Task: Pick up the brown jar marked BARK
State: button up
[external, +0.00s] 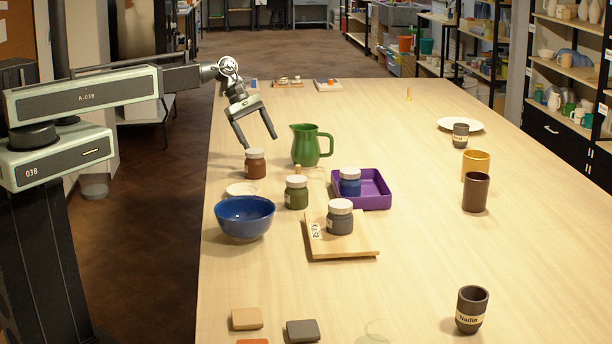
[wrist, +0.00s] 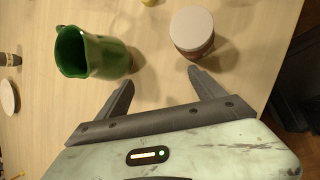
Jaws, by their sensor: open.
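The brown jar (external: 255,166) has a white lid and stands upright on the table at the left, left of the green pitcher. In the wrist view a jar (wrist: 192,34) with a pale lid and reddish-brown side stands ahead of the right finger. Its marking is too small to read. My gripper (external: 259,143) is open and empty, its fingers pointing down around and above the jar in the external view; in the wrist view the fingertips (wrist: 161,76) are apart from the jar, which lies beyond them.
The green pitcher (external: 306,146) stands close on the right of the jar. A green jar (external: 296,193), a white dish (external: 242,189) and a blue bowl (external: 245,217) are in front. A purple tray (external: 375,190) holds a blue jar. A grey jar (external: 340,218) stands on a board (external: 343,251).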

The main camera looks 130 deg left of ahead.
jog(key=s+f+n+t+b, duration=0.1)
jog(key=b, duration=0.1)
jog(key=s+d+f+n+t+h+b, duration=0.1)
jog(key=t+b, duration=0.1)
jog(key=b, duration=0.1)
jog(key=d+f+n+t+b, duration=0.1)
jog(key=t+b, duration=0.1)
jog(key=b, duration=0.1)
jog(key=shift+s+f, duration=0.2)
jog(key=shift+s, duration=0.2)
jog(key=t+h+b, duration=0.2)
jog(key=b, duration=0.1)
send_near(260, 161)
jog(key=shift+w+f+m, duration=0.3)
jog(key=shift+w+f, duration=0.45)
jog(key=shift+f, duration=0.25)
jog(key=shift+d+r+p, duration=0.1)
jog(key=shift+r+p, duration=0.1)
jog(key=shift+p, duration=0.1)
jog(key=b+x, duration=0.3)
jog(key=x, duration=0.5)
jog(key=shift+r, duration=0.25)
jog(key=c, duration=1.7)
jog(key=shift+r+p, duration=0.1)
jog(key=shift+p, duration=0.2)
